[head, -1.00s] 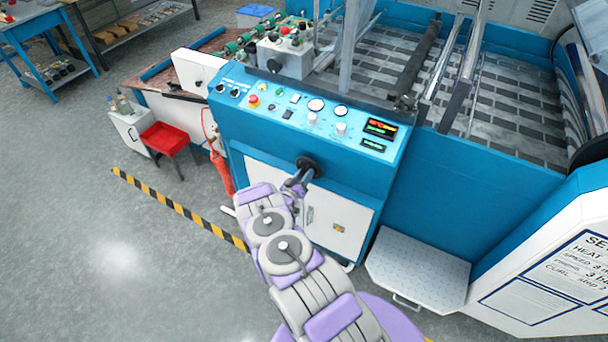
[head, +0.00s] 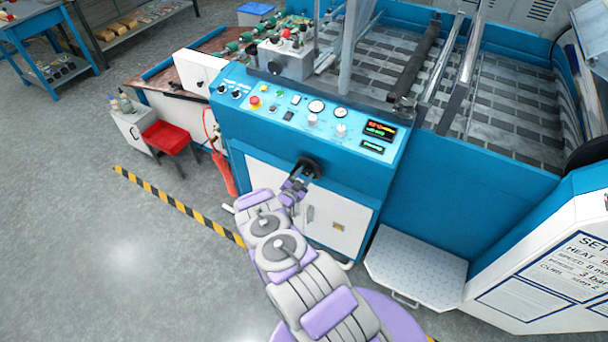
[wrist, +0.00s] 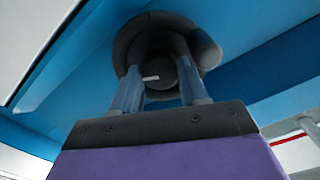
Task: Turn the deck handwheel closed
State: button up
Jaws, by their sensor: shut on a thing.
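The deck handwheel (head: 308,166) is a dark round wheel on the front of the blue machine, below its control panel. In the wrist view the handwheel (wrist: 153,30) fills the upper middle, with a pale mark on its hub. My gripper (head: 299,183) reaches it from below and in front. In the wrist view my gripper (wrist: 162,75) has its two grey fingers on either side of the hub, shut on the handwheel. The fingertips are partly hidden against the dark rim.
The control panel (head: 290,110) with knobs, gauges and a red button lies just above the wheel. White cabinet doors (head: 335,222) are below it. A checker-plate step (head: 418,268) stands to the right. A red tray (head: 165,135) and extinguisher (head: 223,172) are to the left; open floor lies front left.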

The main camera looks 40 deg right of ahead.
jog(key=m, duration=0.3)
jog(key=shift+f+m+p, duration=0.15)
jog(key=shift+m+p, duration=0.25)
jog(key=shift+s+m, duration=0.1)
jog(key=shift+m, duration=1.8)
jog(key=shift+f+m, duration=0.1)
jog(key=shift+m, duration=0.2)
jog(key=o, duration=1.1)
jog(key=shift+c, duration=0.2)
jog(key=shift+r, duration=0.2)
jog(key=shift+a, duration=0.1)
jog(key=p+v, duration=0.3)
jog(key=v, duration=1.4)
